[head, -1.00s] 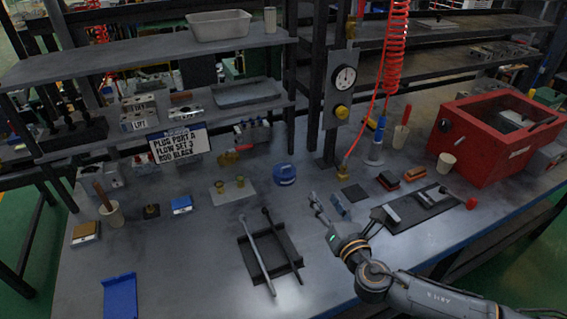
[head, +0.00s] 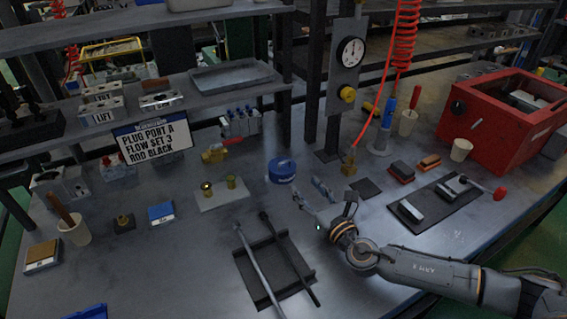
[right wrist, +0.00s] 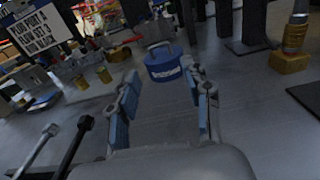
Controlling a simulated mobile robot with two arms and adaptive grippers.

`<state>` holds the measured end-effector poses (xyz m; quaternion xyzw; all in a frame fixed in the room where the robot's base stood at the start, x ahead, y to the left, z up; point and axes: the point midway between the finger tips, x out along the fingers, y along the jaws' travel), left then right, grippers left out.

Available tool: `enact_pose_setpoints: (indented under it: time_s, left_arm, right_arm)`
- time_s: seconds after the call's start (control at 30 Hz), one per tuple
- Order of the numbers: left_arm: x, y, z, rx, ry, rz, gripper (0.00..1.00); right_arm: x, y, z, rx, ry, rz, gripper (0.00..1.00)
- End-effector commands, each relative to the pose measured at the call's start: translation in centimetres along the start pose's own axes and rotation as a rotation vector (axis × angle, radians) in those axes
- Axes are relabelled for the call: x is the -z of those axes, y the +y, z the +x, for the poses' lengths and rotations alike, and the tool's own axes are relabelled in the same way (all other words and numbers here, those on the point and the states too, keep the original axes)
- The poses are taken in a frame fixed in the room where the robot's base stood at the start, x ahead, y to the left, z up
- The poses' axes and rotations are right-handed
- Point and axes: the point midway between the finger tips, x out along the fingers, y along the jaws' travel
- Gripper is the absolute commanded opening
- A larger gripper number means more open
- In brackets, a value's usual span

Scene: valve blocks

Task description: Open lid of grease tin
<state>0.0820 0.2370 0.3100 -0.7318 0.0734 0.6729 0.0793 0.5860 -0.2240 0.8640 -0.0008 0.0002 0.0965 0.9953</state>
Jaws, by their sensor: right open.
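The grease tin is a round blue tin (head: 282,170) with its lid on and a pale label on its side. It stands on the bench near the middle, and also shows in the right wrist view (right wrist: 163,64), beyond and between my fingers. My right gripper (head: 310,189) is open and empty, a short way in front of the tin and apart from it. Its blue-padded fingers show in the right wrist view (right wrist: 165,92). My left gripper is not in view.
Two rods lie on a dark rack (head: 274,270) in front. Brass fittings on a plate (head: 222,193) stand left of the tin.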

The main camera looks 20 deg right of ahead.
Motion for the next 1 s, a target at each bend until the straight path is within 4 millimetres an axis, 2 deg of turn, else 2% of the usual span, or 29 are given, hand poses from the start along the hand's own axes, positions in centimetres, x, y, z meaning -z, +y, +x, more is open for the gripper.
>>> enact_pose_setpoints:
  time_s: [0.3, 0.5, 0.7, 1.0]
  left_arm:
    - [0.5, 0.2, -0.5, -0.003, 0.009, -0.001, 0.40]
    - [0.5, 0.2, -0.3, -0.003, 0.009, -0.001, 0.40]
    - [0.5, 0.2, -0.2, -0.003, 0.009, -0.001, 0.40]
    - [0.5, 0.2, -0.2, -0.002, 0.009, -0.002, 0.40]
  right_arm:
    - [-0.3, 0.1, 6.7, 0.002, -0.003, 0.002, 0.49]
    - [-0.1, 0.0, 10.3, 0.001, -0.001, 0.001, 0.49]
    - [-0.1, 0.0, 12.1, 0.000, 0.000, 0.002, 0.49]
    - [-0.1, 0.0, 12.4, 0.000, 0.001, 0.002, 0.49]
